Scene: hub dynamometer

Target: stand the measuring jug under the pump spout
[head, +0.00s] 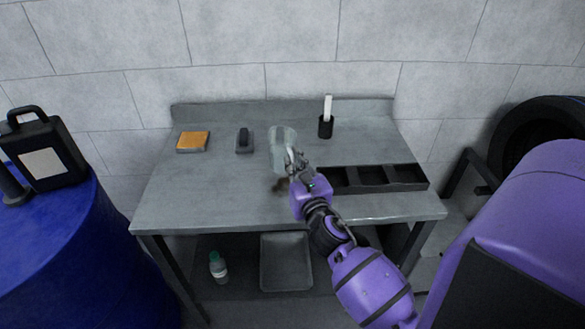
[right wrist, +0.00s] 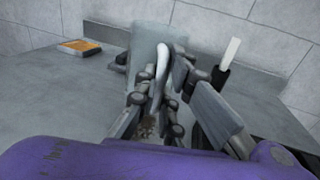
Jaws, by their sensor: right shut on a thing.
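The measuring jug (head: 281,138) is pale and translucent, and shows at the middle of the metal workbench (head: 210,205). My right gripper (head: 293,166) is shut on it from the near side. In the right wrist view the jug (right wrist: 148,62) looks roughly upright, with its handle (right wrist: 162,60) between the fingers (right wrist: 160,92). I cannot tell whether its base touches the bench. I cannot make out a pump spout. My left gripper is not in view.
An orange-topped pad (head: 193,141), a dark block (head: 244,141) and a black cup (head: 325,127) stand toward the back. A compartment tray (head: 428,183) lies right. A blue drum (head: 75,245) with a black canister (head: 45,150) stands left. The bench's left front is clear.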

